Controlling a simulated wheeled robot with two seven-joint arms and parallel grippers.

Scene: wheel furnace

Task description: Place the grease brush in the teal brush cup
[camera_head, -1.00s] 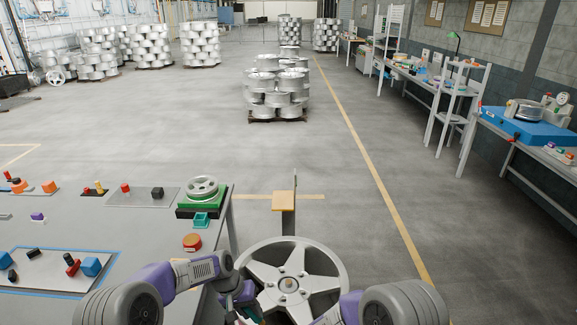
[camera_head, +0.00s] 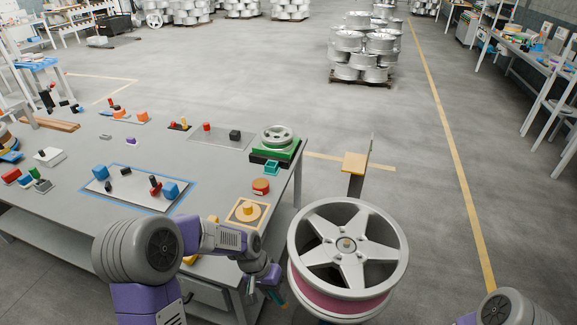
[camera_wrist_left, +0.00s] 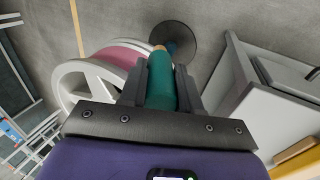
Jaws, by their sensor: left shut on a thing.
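The left gripper (camera_head: 268,285) is beside the right front edge of the workbench, next to the big wheel. It is shut on a green-handled tool, which I take to be the grease brush (camera_wrist_left: 161,82); the wrist view shows it between the fingers, with a pale tip at its far end. Only a small part of it shows in the head view. The teal brush cup (camera_head: 271,168) stands on the bench near its right edge, in front of the green block, farther from me than the gripper. I cannot see inside the cup. My right gripper is out of view.
The silver wheel (camera_head: 348,246) with a pink band stands right of the bench. A red round tin (camera_head: 261,186) and a tan square plate with a round knob (camera_head: 247,212) lie near the cup. A green fixture (camera_head: 276,147) carries a small wheel. Open floor lies beyond.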

